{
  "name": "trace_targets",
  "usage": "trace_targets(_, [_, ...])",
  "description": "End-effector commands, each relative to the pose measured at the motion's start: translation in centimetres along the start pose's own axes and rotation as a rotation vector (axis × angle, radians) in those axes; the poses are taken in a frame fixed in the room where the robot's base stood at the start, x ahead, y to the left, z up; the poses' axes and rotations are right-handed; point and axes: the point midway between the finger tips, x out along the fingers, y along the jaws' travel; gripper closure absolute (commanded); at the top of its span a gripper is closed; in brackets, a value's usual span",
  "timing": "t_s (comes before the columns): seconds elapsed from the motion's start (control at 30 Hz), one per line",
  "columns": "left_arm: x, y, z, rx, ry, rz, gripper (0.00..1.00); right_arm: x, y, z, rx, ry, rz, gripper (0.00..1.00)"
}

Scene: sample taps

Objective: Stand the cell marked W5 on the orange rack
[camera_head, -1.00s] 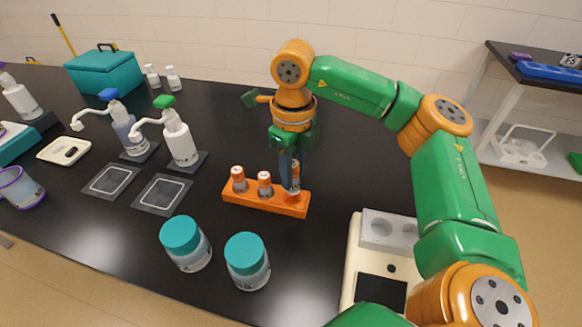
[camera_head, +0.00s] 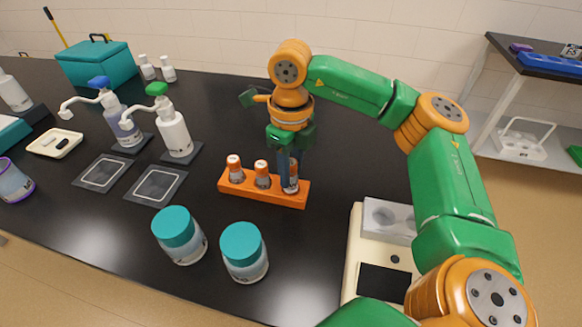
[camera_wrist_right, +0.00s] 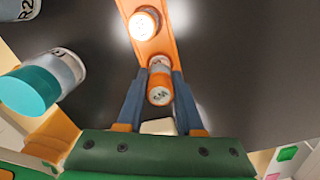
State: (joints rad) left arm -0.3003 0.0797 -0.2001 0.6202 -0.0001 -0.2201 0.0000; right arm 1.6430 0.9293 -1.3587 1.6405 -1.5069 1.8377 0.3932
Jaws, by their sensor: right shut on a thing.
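The orange rack (camera_head: 263,195) lies on the black bench and holds two orange-capped cells, the left one (camera_head: 235,168) and the middle one (camera_head: 262,174). My right gripper (camera_head: 288,178) points down at the rack's right end. It is shut on a third orange-capped cell (camera_head: 294,184), which looks upright with its lower end at the rack. I cannot tell whether it is fully seated. In the right wrist view this cell (camera_wrist_right: 160,82) sits between the blue fingers, and the rack (camera_wrist_right: 152,48) runs away beyond it. My left gripper is out of view.
Two teal-lidded jars (camera_head: 180,236) (camera_head: 244,252) stand in front of the rack. Two pump bottles (camera_head: 173,132) (camera_head: 122,125) stand left, behind dark square pads (camera_head: 156,186). A cream device (camera_head: 352,258) with a grey block is at the right. Bench behind the rack is clear.

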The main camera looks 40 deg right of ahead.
Motion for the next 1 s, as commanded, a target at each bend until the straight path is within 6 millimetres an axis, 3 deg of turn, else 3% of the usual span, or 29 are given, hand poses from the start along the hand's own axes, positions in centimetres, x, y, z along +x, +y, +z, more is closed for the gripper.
trace_targets(0.37, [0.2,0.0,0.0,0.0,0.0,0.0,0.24,0.3,0.0,0.0,0.0,0.0,0.0,1.0])
trace_targets(0.67, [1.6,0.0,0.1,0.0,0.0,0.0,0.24,2.0,0.0,-0.1,-0.001,0.002,0.001,1.0])
trace_targets(0.93, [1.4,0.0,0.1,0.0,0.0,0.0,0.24,1.8,0.0,-0.1,0.0,0.001,0.001,1.0])
trace_targets(0.97, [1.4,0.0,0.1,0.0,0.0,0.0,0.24,1.8,0.0,-0.1,0.0,0.001,0.001,0.62])
trace_targets(1.0, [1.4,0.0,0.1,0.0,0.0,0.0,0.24,1.8,0.0,-0.1,0.0,0.001,0.001,0.51])
